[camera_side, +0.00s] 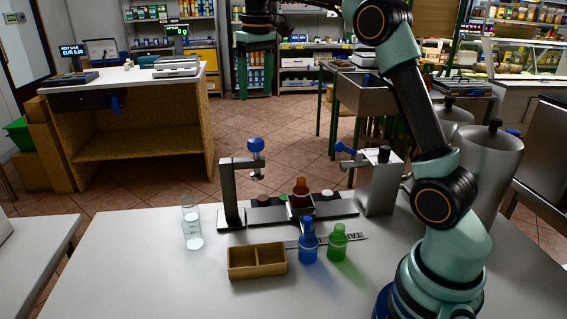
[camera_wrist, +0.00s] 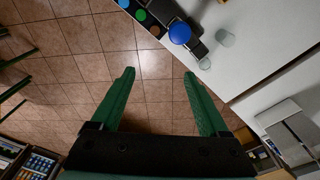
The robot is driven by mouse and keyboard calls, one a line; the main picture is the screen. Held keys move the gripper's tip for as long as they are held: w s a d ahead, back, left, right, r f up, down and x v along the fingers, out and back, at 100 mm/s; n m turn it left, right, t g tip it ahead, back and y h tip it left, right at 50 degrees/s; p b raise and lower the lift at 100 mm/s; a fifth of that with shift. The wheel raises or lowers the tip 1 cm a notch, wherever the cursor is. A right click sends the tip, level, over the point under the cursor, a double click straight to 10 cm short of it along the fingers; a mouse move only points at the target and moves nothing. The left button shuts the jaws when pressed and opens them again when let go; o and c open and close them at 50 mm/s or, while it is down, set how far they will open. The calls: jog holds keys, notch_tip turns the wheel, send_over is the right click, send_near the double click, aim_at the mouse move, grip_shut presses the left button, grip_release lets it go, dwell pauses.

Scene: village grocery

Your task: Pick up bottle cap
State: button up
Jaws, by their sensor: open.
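No bottle cap can be told for certain. In the wrist view, a dark bar at the top edge bears small round spots, including a green one (camera_wrist: 139,15) and an orange one (camera_wrist: 153,31); I cannot tell whether these are caps. In the side view, an amber bottle (camera_side: 300,192) stands at a dark bar (camera_side: 345,208) with pale discs. A blue bottle (camera_side: 308,245) and a green bottle (camera_side: 337,242) stand in front. My gripper (camera_side: 255,92) is open and empty, high beyond the table; its spread fingers also show in the wrist view (camera_wrist: 158,73).
A press stand (camera_side: 231,195) with a blue knob (camera_side: 256,145) rises at the bar's left. A clear glass bottle (camera_side: 192,228) and an empty two-compartment wooden box (camera_side: 257,274) stand on the white table (camera_side: 130,270). A grey box (camera_side: 378,184) is right of the bar.

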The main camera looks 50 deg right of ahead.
jog(key=w+d+f, duration=0.2)
jog(key=d+f, duration=0.1)
send_over(262, 197)
jog(key=shift+g, duration=0.4)
jog(key=f, duration=2.4)
jog(key=shift+w+d+f, duration=0.1)
jog(key=shift+w+d, duration=0.15)
jog(key=shift+d, duration=0.05)
jog(key=f, duration=0.4)
jog(key=shift+s+a, duration=0.3)
jog(key=shift+s, duration=0.05)
jog(key=shift+f, duration=0.6)
grip_shut()
